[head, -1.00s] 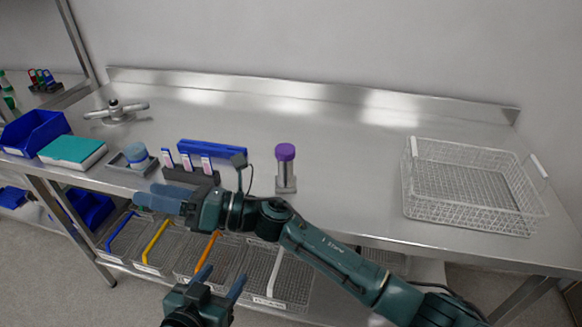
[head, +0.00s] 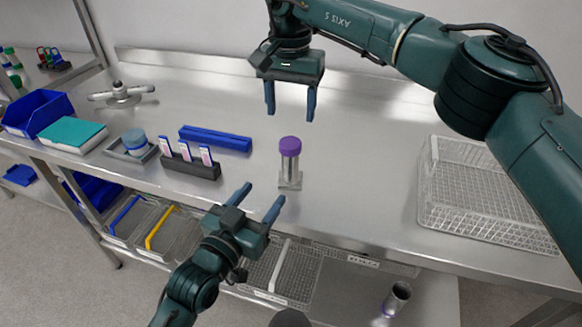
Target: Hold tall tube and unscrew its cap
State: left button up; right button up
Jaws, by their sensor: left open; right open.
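The tall tube (head: 289,169) is clear and stands upright in a small metal holder on the steel table. Its purple cap (head: 290,145) is on top. My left gripper (head: 257,203) is open and empty at the table's front edge, below and to the left of the tube, with its fingers pointing up toward it. My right gripper (head: 290,109) is open and empty above the cap in the picture, with its fingers pointing down. Neither gripper touches the tube or the cap.
A wire basket (head: 455,200) stands on the right, partly behind my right arm. The table around the tube is clear.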

aim_at(286, 164)
pick_arm(q)
jog(key=x, duration=1.1)
grip_shut()
dwell(0.3)
